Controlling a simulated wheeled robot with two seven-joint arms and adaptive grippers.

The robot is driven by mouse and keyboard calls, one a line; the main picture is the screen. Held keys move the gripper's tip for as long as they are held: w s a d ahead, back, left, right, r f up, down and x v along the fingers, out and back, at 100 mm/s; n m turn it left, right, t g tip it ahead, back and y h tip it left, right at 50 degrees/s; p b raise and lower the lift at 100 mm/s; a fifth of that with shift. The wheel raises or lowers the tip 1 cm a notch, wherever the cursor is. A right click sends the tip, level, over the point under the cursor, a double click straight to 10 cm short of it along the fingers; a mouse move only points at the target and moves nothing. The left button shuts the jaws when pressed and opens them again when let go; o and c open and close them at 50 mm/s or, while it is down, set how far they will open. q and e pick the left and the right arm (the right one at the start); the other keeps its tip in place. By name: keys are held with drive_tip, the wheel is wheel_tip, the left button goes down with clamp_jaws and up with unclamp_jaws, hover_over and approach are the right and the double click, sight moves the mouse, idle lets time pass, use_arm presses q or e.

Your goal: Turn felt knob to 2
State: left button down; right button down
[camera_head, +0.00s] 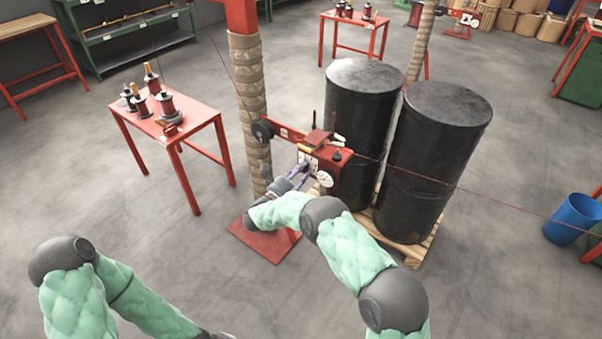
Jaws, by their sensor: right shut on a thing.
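A red box (345,172) with a pale dial face (325,177) on its front is fixed on a red arm beside the wrapped column. My right gripper (307,168) reaches up to the front of this box, its fingers closed at the left part of the face. The felt knob is small and hidden between the fingers, so its setting cannot be read. My left arm (140,300) is low at the left; its gripper is cut off at the bottom edge.
Two black drums (440,120) stand on a wooden pallet (415,252) right behind the box. A red table (190,118) with spools stands at the left. A thin red thread runs right from the box. A blue bin (572,220) stands at the right.

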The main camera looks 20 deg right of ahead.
drive_tip(key=shift+d+m+g, duration=0.15)
drive_tip(key=shift+m+g, duration=0.15)
drive_tip(key=shift+m, duration=0.5)
drive_tip(key=c, duration=0.9)
unclamp_jaws()
drive_tip(key=shift+s, duration=0.1)
drive_tip(key=shift+s+a+f, duration=0.1)
drive_tip(key=shift+s+a, duration=0.05)
drive_tip(key=shift+a, duration=0.2)
drive_tip(key=v, duration=1.1)
drive_tip(key=shift+s+f, duration=0.15)
drive_tip(key=shift+f, duration=0.05)
